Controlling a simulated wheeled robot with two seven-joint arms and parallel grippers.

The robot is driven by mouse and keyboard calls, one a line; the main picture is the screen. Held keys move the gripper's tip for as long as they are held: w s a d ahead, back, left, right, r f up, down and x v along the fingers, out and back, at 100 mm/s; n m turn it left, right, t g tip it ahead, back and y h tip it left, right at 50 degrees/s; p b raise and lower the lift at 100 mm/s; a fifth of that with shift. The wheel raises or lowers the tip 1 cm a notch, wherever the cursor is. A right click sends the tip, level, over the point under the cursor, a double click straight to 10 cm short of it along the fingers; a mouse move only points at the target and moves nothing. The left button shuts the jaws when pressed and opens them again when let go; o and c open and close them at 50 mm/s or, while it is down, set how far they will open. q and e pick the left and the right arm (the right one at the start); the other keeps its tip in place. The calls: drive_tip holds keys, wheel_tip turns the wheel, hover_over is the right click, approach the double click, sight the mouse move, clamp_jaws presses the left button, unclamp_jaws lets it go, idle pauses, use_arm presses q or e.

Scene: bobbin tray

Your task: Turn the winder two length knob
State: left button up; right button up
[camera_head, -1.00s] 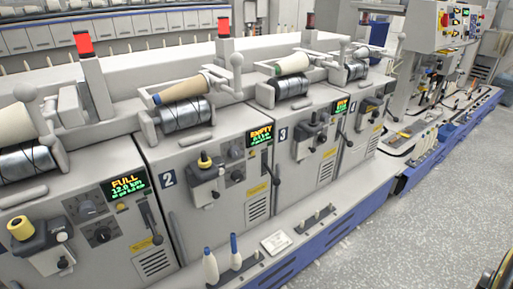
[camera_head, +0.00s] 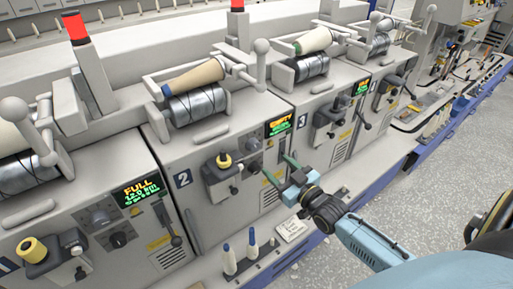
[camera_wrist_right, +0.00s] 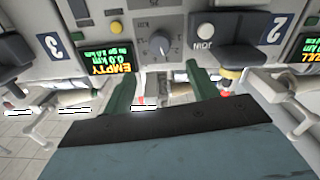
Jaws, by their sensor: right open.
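Winder two (camera_head: 185,200), marked 2, has a lit display (camera_head: 278,126) reading EMPTY. Beside the display are an upper dial knob (camera_head: 253,143) and a lower knob (camera_head: 255,167); I cannot read which is the length knob. The upper knob also shows in the right wrist view (camera_wrist_right: 158,43), upside down, with a pale pointer and dial marks. My right gripper (camera_head: 279,168) is open and empty in front of this panel, its green fingers pointing at it. In the wrist view the fingers (camera_wrist_right: 160,72) straddle the upper knob's line, apart from it. My left gripper is out of view.
A yellow-topped bobbin holder (camera_head: 224,162) juts out left of the knobs. Blue-tipped bobbins (camera_head: 228,258) stand on the ledge below. Winder one's display (camera_head: 137,190) reads FULL.

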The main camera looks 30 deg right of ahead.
sight(256, 147)
drive_tip(key=w, duration=0.3)
drive_tip(key=w+b, duration=0.1)
drive_tip(key=w, duration=0.5)
drive_tip(key=shift+w+a+f, duration=0.1)
drive_tip(key=shift+a, duration=0.25)
drive_tip(key=shift+w+b, duration=0.3)
drive_tip(key=shift+w, duration=0.35)
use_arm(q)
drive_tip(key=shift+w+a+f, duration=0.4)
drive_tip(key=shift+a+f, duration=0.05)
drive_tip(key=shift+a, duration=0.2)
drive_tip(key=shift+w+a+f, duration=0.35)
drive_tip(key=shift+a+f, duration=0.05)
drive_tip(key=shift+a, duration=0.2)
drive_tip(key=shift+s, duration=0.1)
use_arm(e)
drive_tip(key=c, duration=0.5)
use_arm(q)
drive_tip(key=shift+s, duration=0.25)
use_arm(e)
drive_tip(key=c, duration=0.5)
